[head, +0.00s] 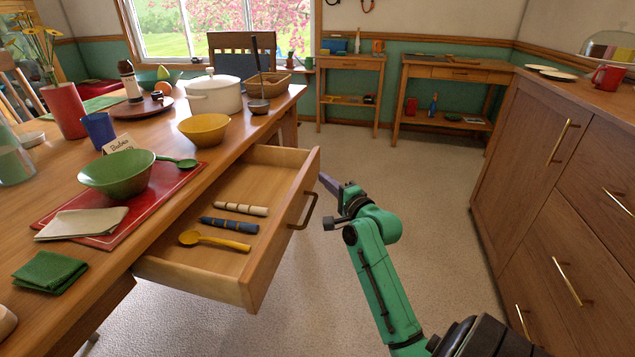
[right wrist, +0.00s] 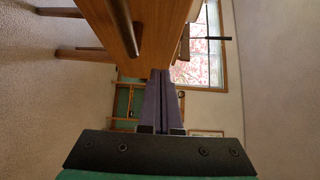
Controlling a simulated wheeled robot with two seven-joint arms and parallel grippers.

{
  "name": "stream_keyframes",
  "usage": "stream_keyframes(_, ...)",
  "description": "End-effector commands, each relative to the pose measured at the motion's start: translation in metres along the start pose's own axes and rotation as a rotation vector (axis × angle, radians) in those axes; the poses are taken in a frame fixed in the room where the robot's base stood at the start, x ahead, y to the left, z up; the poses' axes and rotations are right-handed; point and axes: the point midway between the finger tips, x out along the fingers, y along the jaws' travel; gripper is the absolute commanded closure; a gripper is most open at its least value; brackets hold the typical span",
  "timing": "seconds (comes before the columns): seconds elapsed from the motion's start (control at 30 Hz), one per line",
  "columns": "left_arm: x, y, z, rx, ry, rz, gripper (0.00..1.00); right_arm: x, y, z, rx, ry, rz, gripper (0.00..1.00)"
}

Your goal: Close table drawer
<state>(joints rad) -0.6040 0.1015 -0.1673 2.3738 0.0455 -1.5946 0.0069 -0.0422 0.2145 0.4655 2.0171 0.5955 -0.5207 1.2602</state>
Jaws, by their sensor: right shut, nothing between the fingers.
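The table drawer (head: 222,212) is pulled out from the wooden table (head: 22,299) in the head view. The drawer handle (head: 303,211) is a dark bar on the front panel, facing right. My right gripper (head: 328,182) is shut and empty, its purple fingers just right of the drawer front near the handle. In the right wrist view, the shut fingers (right wrist: 166,90) point toward the wooden drawer front (right wrist: 150,25), with the handle (right wrist: 122,25) above. I cannot tell whether they touch it. My left gripper is out of view.
The tabletop carries a green bowl (head: 118,174), yellow bowl (head: 204,129), white pot (head: 213,94) and ladle (head: 257,104). A wooden cabinet (head: 520,160) with bar handles stands at the right. The carpet (head: 418,165) between is clear apart from my arm.

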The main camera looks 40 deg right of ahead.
Motion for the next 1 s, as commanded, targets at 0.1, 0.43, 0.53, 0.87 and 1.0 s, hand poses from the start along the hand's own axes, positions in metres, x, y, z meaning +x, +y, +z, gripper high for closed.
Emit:
stream_keyframes(0.1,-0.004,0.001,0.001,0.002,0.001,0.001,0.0,0.011,0.0,0.011,0.001,0.002,-0.002,1.0)
stream_keyframes(0.43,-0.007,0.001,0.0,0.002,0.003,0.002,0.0,0.015,0.0,0.016,-0.001,0.002,0.0,1.0)
stream_keyframes(0.53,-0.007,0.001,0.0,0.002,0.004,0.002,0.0,0.015,0.0,0.016,-0.001,0.002,0.0,1.0)
stream_keyframes(0.87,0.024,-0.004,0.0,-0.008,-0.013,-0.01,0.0,0.033,-0.004,0.034,0.002,0.0,0.0,1.0)
stream_keyframes(1.0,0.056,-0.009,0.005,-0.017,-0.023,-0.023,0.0,0.052,-0.006,0.054,0.005,-0.002,0.001,1.0)
